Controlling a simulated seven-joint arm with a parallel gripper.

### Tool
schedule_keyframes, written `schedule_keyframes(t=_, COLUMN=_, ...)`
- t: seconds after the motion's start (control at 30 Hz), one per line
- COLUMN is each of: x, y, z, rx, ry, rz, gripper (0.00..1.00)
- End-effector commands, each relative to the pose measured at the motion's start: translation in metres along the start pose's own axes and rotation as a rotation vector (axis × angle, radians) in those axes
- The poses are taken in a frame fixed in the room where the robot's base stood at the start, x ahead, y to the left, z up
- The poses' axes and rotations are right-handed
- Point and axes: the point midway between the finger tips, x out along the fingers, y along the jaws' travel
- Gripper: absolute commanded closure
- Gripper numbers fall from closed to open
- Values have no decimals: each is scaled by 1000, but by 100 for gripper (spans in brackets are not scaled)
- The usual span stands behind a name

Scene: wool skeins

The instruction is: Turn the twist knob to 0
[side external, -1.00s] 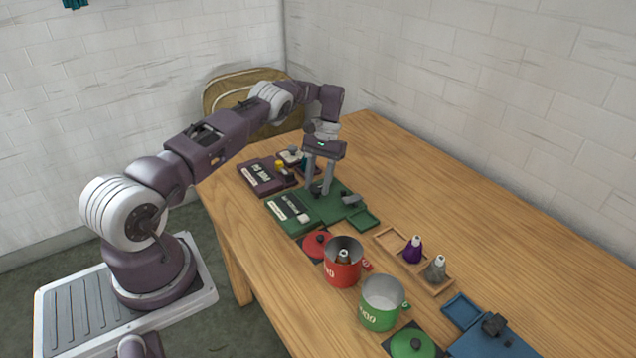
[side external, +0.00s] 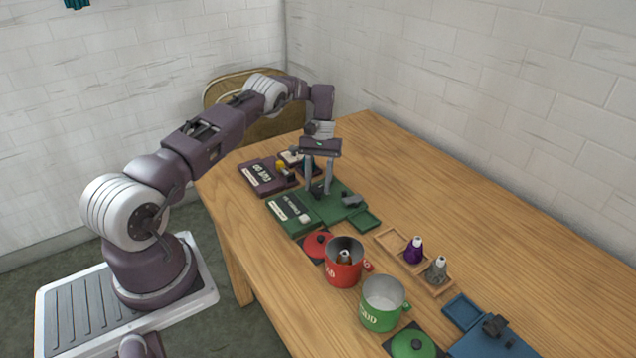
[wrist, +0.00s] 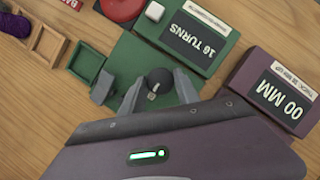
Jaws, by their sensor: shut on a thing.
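The twist knob (wrist: 160,78) is a dark rounded knob on a green base (wrist: 118,55). The display (wrist: 188,42) on the green unit reads "16 TURNS" in the wrist view. My gripper (wrist: 158,88) has one finger on each side of the knob and is shut on it. In the side external view my gripper (side external: 317,190) points down over the green base (side external: 335,209), and its fingers partly hide the knob. The display lettering there is too small to read surely.
A purple unit (wrist: 282,88) reading "00 MM" stands beside the green one.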

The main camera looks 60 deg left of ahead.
Motion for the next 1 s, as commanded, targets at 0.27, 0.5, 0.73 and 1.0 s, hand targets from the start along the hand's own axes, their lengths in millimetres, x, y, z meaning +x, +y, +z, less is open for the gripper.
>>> schedule_keyframes(t=0.27, x=0, y=0, z=0, rx=1, ry=2, rz=1, gripper=41)
schedule_keyframes(t=0.5, x=-1, y=0, z=0, rx=1, ry=2, rz=0, gripper=41)
schedule_keyframes(t=0.73, x=-34, y=0, z=-1, rx=3, ry=7, rz=0, gripper=41)
schedule_keyframes(t=1.0, x=-88, y=1, z=23, rx=1, ry=3, rz=1, gripper=41)
